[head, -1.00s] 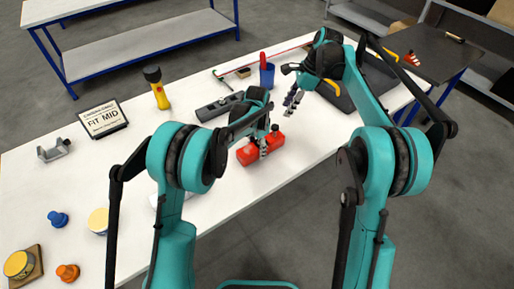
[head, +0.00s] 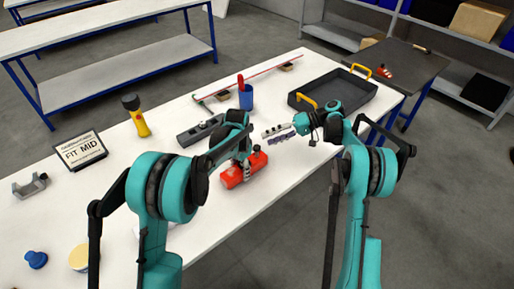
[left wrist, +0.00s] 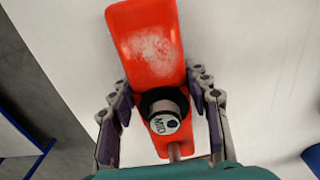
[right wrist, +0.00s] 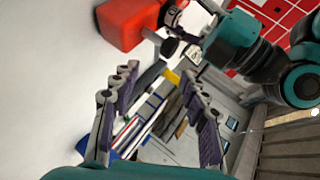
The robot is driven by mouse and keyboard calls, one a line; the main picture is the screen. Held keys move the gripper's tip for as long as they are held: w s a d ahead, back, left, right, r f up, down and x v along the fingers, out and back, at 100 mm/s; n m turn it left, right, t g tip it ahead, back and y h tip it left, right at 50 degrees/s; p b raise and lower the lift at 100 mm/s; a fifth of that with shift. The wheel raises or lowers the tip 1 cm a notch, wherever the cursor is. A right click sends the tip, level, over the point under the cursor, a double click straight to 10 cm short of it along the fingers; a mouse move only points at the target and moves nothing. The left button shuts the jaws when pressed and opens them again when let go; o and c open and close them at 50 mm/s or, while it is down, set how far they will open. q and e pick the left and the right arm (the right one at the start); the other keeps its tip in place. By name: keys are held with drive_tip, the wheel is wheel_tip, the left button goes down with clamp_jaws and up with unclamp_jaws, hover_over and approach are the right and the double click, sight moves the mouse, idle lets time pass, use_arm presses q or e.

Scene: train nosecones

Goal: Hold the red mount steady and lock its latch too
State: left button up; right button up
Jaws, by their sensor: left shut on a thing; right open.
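The red mount (head: 233,178) lies on the white table near its front edge. In the left wrist view the mount (left wrist: 146,45) has a black collar and a round silver cap (left wrist: 163,124) with lettering, and a short metal pin (left wrist: 174,151) below. My left gripper (head: 247,160) is shut on the mount, with fingers on both sides of it. My right gripper (head: 279,132) is open and empty, to the right of the mount and apart from it. The right wrist view shows the mount (right wrist: 122,24) and a dark knob on a stem (right wrist: 170,46) beyond the fingers. The latch's state cannot be told.
A dark grey block (head: 199,131), a blue cup (head: 246,97) and a yellow flashlight (head: 137,117) stand behind the mount. A black tray (head: 350,98) with yellow handles is at the back right. A sign (head: 81,150) stands at left. The front right of the table is clear.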

sight(257, 147)
drive_tip(key=s+d+f+n+y, duration=0.25)
drive_tip(key=d+n+y, duration=0.3)
drive_tip(key=n, duration=0.85)
drive_tip(key=shift+n+t, duration=0.3)
drive_tip(key=a, duration=1.1)
drive_tip(key=shift+s+a, duration=0.1)
drive_tip(key=shift+a, duration=0.05)
clamp_jaws()
